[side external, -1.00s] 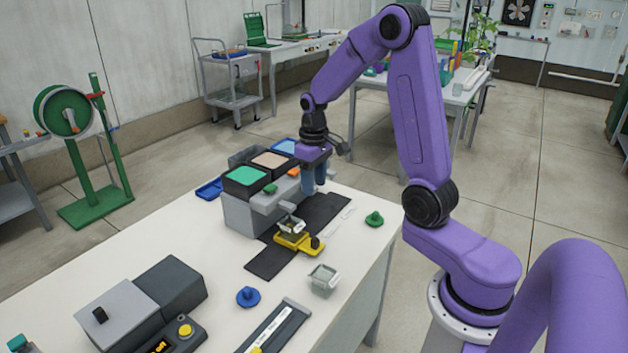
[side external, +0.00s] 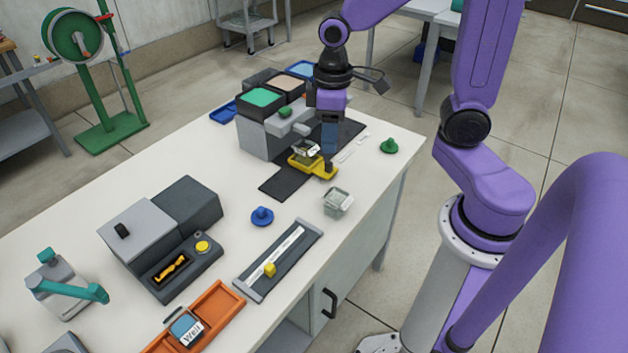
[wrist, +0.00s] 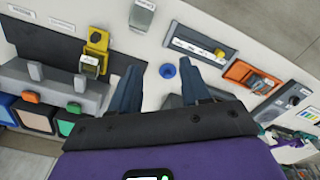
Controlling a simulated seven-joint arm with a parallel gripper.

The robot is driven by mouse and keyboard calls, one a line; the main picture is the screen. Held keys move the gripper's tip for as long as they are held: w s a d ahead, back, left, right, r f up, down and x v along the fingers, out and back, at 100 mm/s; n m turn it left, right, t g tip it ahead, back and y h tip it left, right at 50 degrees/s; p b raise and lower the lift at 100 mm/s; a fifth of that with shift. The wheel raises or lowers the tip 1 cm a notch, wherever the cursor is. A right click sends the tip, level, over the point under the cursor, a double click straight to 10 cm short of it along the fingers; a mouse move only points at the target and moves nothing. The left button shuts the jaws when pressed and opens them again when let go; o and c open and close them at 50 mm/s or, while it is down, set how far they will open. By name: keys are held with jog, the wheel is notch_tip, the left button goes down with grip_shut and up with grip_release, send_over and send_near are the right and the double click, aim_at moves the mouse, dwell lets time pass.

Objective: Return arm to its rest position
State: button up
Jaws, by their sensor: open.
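My purple arm reaches over the white table, with my gripper (side external: 330,148) hanging above the dark mat and no object seen in its jaws. In the wrist view, its two dark blue fingers (wrist: 161,72) are spread apart. In the side view, the fingers overlap the area just behind the yellow holder (side external: 312,166), which carries a small clear container. I cannot tell the exact height of the fingers above the mat.
A grey block with coloured bins (side external: 262,97) stands left of my gripper. A clear container (side external: 337,202), blue knob (side external: 262,216), green knob (side external: 389,146) and slide rail (side external: 278,260) lie around. A grey box (side external: 150,228) and orange tray (side external: 200,320) are nearer the camera.

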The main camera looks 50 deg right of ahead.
jog(key=s+a+n, duration=0.1)
jog(key=s+n, duration=0.2)
jog(key=s, duration=0.5)
jog(key=s+a+r+n, duration=0.1)
jog(key=s+n, duration=0.2)
jog(key=s, duration=0.5)
jog(key=shift+a+r, duration=0.15)
jog(key=shift+a, duration=0.25)
dwell(1.6)
